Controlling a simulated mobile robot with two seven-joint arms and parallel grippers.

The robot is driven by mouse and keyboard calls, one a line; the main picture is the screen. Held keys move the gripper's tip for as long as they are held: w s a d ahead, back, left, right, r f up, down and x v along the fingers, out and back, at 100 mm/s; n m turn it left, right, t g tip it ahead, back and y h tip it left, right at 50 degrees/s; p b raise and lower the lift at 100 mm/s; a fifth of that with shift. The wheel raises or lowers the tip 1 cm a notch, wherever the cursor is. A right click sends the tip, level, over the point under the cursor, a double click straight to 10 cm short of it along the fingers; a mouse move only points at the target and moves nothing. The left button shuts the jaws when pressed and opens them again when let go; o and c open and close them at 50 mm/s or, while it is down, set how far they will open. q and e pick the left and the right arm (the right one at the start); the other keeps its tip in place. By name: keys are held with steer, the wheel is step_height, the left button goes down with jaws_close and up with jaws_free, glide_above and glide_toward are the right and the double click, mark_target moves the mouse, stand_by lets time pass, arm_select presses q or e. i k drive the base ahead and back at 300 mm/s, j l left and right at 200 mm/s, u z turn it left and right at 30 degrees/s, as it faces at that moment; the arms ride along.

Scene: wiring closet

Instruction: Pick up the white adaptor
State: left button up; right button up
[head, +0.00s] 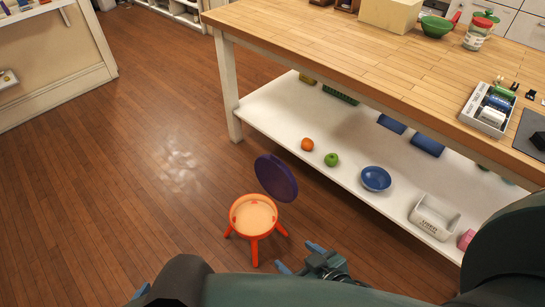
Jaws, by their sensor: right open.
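A small white block (492,117), which may be the white adaptor, lies in a grey-white tray (468,113) at the right of the wooden table. It is too small to identify surely. My right gripper (298,257) is low at the bottom middle, over the floor near the orange stool. Its blue fingers are apart with nothing between them. It is far from the tray. Of my left gripper, only what seems a blue tip (140,292) shows at the bottom left; the rest is hidden.
The wooden table (330,35) has a white lower shelf (270,112) with fruit, a blue bowl (376,178) and a white bin (434,215). An orange stool (254,214) with a purple disc (276,178) stands on the floor. The floor at left is clear.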

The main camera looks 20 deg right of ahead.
mark_target(493, 118)
steer(key=z, duration=2)
